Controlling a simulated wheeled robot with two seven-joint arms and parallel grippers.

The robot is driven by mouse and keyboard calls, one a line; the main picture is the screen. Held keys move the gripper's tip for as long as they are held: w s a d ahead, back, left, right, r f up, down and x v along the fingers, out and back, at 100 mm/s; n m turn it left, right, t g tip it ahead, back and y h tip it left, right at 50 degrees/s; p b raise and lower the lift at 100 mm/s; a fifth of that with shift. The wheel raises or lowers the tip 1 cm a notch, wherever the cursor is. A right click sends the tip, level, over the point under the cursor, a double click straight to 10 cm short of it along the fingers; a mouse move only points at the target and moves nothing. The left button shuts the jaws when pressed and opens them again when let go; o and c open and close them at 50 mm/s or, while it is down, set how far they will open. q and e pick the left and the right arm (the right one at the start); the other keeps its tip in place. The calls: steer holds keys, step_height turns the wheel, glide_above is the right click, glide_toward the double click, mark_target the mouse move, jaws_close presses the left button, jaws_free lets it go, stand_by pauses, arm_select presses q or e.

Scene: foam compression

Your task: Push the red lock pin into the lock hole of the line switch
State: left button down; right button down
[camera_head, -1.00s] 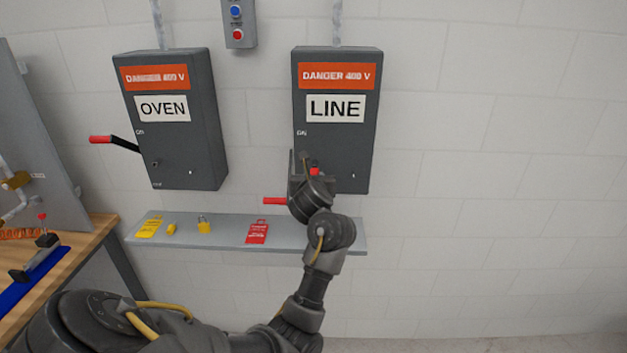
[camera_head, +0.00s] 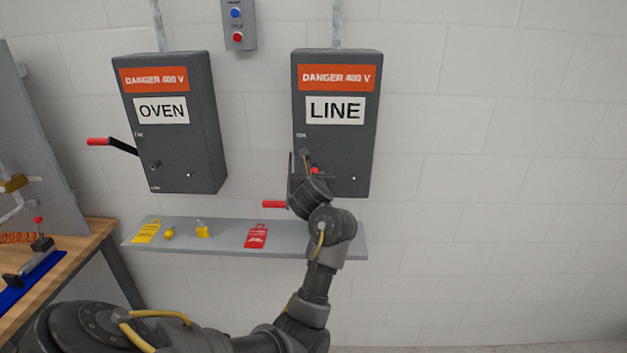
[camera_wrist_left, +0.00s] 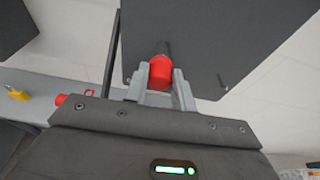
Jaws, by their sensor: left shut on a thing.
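The grey line switch box (camera_head: 336,150) hangs on the wall, labelled LINE under an orange danger sign. My left gripper (camera_head: 307,168) is at its lower front, shut on the red lock pin (camera_head: 316,170). In the left wrist view the pin's red head (camera_wrist_left: 160,73) sits between the fingers (camera_wrist_left: 160,90), its dark shank pointing at the box face (camera_wrist_left: 215,40). Whether the shank's tip is in the hole, I cannot tell; the lock hole is hidden. The line switch's red-ended handle (camera_head: 274,204) points left, low beside the box. My right gripper is not in view.
A shelf (camera_head: 350,248) below holds a red tag (camera_head: 256,236), a yellow tag (camera_head: 146,232) and a yellow padlock (camera_head: 202,231). The OVEN box (camera_head: 180,140) is at left, its handle (camera_head: 98,142) sticking out. Wall to the right is clear.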

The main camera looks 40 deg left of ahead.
arm_select(q)
steer(key=shift+w+a+b, duration=0.2)
steer(key=shift+w+b, duration=0.05)
steer(key=shift+b, duration=0.05)
steer(key=c, duration=1.1)
jaws_free()
steer(key=shift+s+d+p, duration=0.8)
steer(key=shift+s+d, duration=0.15)
steer(key=shift+s, duration=0.25)
steer(key=shift+s+d+p, duration=0.8)
steer(key=shift+s+d, duration=0.1)
steer(key=shift+s, duration=0.3)
